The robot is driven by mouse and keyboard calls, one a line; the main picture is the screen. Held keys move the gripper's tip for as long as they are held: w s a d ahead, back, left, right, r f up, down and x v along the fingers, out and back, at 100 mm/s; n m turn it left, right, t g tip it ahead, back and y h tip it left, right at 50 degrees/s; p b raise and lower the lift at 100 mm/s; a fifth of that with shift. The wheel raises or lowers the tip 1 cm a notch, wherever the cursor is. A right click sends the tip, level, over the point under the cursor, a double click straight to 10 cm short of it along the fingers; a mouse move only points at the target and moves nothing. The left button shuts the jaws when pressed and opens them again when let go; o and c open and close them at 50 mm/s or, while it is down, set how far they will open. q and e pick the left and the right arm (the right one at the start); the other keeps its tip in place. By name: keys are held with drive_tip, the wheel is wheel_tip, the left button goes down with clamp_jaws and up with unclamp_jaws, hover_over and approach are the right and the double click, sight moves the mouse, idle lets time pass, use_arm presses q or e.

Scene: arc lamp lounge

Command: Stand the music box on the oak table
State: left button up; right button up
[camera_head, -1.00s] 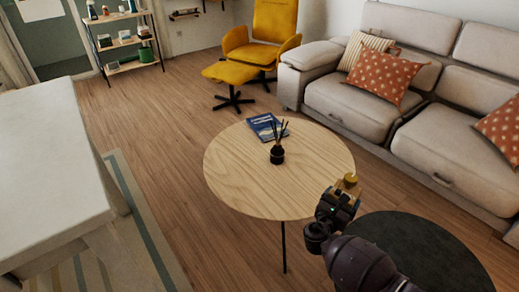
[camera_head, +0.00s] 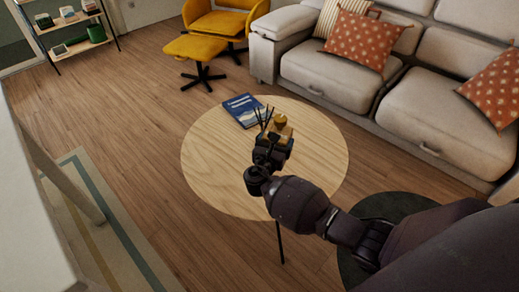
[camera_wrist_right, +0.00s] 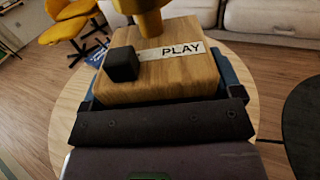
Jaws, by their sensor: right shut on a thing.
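The music box (camera_head: 280,130) is a small wooden block with a brass knob on top. In the right wrist view the music box (camera_wrist_right: 160,75) shows a black button and a "PLAY" label. My right gripper (camera_head: 273,145) is shut on it and holds it over the round oak table (camera_head: 215,165), near the middle of the top in the head view. I cannot tell the gap between the box and the tabletop. The box's underside is hidden. My left gripper is not in view.
A blue book (camera_head: 242,110) lies on the table's far side. Reed sticks (camera_head: 263,117) rise just behind my right gripper; their black holder is mostly hidden. A dark round low table (camera_head: 385,207) stands at the right, below the sofa (camera_head: 330,72). The tabletop's left part is clear.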

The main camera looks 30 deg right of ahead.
drive_tip(key=f, duration=0.2)
drive_tip(key=f+b, duration=0.1)
drive_tip(key=f, duration=0.1)
drive_tip(key=f+b, duration=0.1)
drive_tip(key=f, duration=0.1)
drive_tip(key=shift+s, duration=0.25)
wheel_tip(320, 180, down, 14)
drive_tip(key=b, duration=0.6)
drive_tip(key=shift+r, duration=0.25)
drive_tip(key=shift+f, duration=0.25)
drive_tip(key=shift+w+r, duration=0.15)
drive_tip(key=shift+r, duration=0.1)
drive_tip(key=shift+f, duration=0.25)
drive_tip(key=o, duration=1)
drive_tip(key=shift+o, duration=0.2)
drive_tip(key=shift+r, duration=0.2)
drive_tip(key=shift+a, duration=0.25)
drive_tip(key=p+v, duration=0.2)
drive_tip(key=v, duration=0.8)
drive_tip(key=shift+r, duration=0.1)
drive_tip(key=shift+s+a, duration=0.25)
drive_tip(key=shift+s, duration=0.15)
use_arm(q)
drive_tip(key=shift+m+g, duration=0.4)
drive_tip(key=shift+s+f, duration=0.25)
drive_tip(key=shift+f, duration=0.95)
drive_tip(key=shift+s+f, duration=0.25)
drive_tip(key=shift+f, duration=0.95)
use_arm(e)
drive_tip(key=shift+s+a, duration=0.3)
